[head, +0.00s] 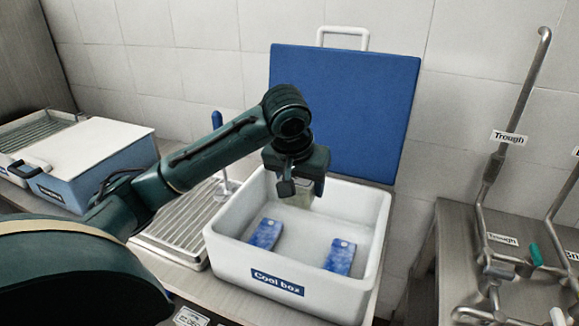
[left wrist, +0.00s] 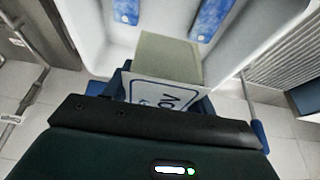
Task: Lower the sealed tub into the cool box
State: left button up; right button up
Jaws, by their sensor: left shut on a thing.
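The cool box (head: 235,265) is a white open tub-shaped box with a "Cool box" label on its front. Its blue lid (head: 345,105) stands open behind it. My left gripper (head: 300,188) is shut on the sealed tub (head: 303,203), a small pale greenish container partly hidden by the fingers. The tub is over the back left part of the box opening; its exact height against the rim is hard to tell. In the left wrist view, the tub (left wrist: 168,58) shows with a white lettered label between the fingers. My right gripper is not in view.
Two blue ice packs (head: 266,234) (head: 340,257) lie on the box floor, with bare floor between them. A ribbed metal drainer (head: 172,240) lies left of the box. A blue-and-white closed box (head: 90,160) stands further left. Metal pipework (head: 490,190) is at right.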

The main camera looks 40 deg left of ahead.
pick_arm(q)
jog(key=shift+w+a, duration=0.3)
jog(key=shift+a, duration=0.15)
jog(key=shift+f, duration=0.65)
jog(key=shift+f+b, duration=1.45)
jog(key=shift+f, duration=5.55)
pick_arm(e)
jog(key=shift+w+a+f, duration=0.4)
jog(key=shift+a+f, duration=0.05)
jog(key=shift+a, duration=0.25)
pick_arm(q)
jog(key=o, duration=1.6)
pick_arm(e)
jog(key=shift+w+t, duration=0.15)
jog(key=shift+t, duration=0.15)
